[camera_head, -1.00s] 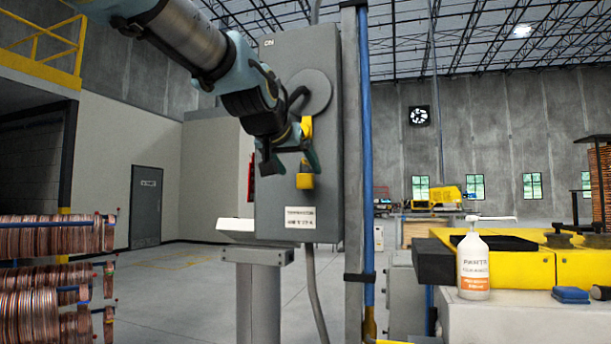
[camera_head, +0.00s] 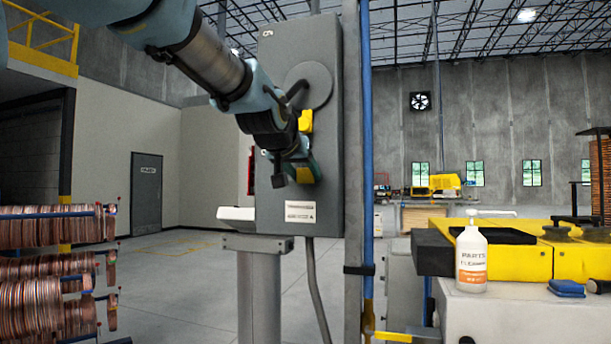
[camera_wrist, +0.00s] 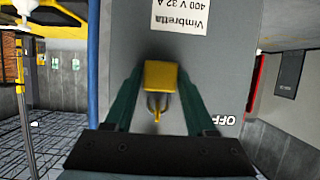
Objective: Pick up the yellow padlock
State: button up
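The yellow padlock (camera_head: 306,176) hangs on the front of the grey electrical box (camera_head: 326,205), below a yellow handle (camera_head: 306,121). In the wrist view, which is upside down, the padlock body (camera_wrist: 160,75) shows with its metal shackle (camera_wrist: 155,104) toward the bottom of the picture. My gripper (camera_wrist: 160,78) is open, with one teal finger on each side of the padlock body. The gaps look narrow and I cannot tell whether a finger touches it. In the head view my gripper (camera_head: 300,168) partly covers the padlock.
A blue pipe (camera_head: 367,150) and a grey post run upright just right of the box. Copper coils (camera_head: 50,265) are stacked at the left. A bench with yellow parts (camera_head: 510,262) and a white pump bottle (camera_head: 471,262) stand at the right. The floor at left centre is clear.

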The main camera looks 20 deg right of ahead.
grip_shut()
jog(key=shift+r, duration=0.2)
dwell(0.4)
